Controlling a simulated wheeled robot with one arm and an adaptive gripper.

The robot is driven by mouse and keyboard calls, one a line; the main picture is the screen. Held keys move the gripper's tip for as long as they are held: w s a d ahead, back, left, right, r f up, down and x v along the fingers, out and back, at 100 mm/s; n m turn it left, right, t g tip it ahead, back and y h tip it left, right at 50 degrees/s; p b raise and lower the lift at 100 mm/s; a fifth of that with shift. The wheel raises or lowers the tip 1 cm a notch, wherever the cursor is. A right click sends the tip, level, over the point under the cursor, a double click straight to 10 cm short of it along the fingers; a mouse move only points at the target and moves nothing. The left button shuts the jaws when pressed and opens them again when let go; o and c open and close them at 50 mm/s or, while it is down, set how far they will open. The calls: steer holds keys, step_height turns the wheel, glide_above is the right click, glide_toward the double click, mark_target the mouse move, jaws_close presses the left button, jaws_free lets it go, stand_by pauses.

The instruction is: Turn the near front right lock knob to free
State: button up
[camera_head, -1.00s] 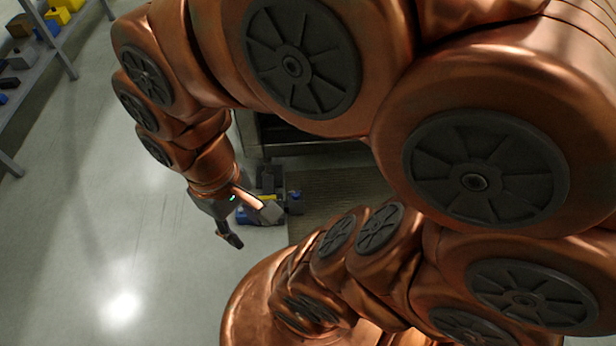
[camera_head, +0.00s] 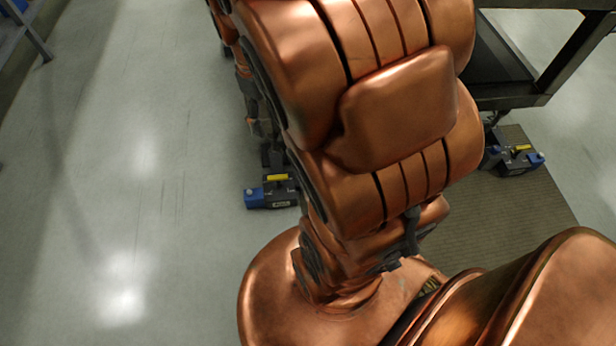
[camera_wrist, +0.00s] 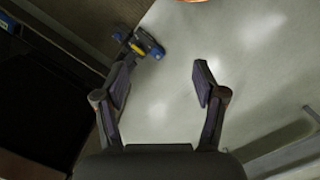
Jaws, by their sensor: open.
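In the wrist view my gripper (camera_wrist: 160,82) is open and empty, its two fingers apart over pale floor. A dark corner unit with blue and yellow parts (camera_wrist: 140,46) lies beyond the left finger, apart from the gripper. In the head view, a dark unit with a blue end and a yellow bar (camera_head: 270,191) stands left of my arm. A similar unit (camera_head: 515,158) stands to the right. I cannot tell which carries the near front right knob, nor how any knob is turned. My arm hides much of the middle.
A dark metal frame (camera_head: 515,101) stands at the upper right. A ribbed brown mat (camera_head: 490,215) lies below it. A shelf edge (camera_head: 37,38) shows at the upper left. The pale floor (camera_head: 150,200) on the left is clear.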

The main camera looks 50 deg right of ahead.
steer(key=w+d+f+n+b, duration=0.1)
steer(key=w+d+f+b, duration=0.4)
steer(key=f, duration=0.5)
steer(key=w+d+f+n+b, duration=0.25)
steer(key=d+f+b, duration=0.25)
steer(key=d+f, duration=0.45)
steer(key=w+d+f+n+b, duration=0.1)
steer(key=w+d+f+b, duration=0.4)
steer(key=f, duration=0.6)
steer(key=w+d+f+n+b, duration=0.1)
steer(key=f+b, duration=0.3)
steer(key=f, duration=0.7)
steer(key=w+d+f+n+b, duration=0.1)
steer(key=d+f+b, duration=0.3)
steer(key=f, duration=0.6)
steer(key=w+d+f+n+t+b, duration=0.1)
steer(key=d+f+n+b, duration=0.2)
steer(key=f, duration=0.8)
steer(key=shift+d+f+y+b, duration=0.15)
steer(key=shift+f+y+b, duration=0.2)
steer(key=shift+b, duration=0.6)
steer(key=shift+f+b, duration=1.95)
steer(key=shift+f, duration=2.05)
steer(key=shift+w, duration=0.1)
steer(key=shift+c, duration=0.2)
steer(key=shift+r, duration=0.1)
steer(key=c, duration=1.1)
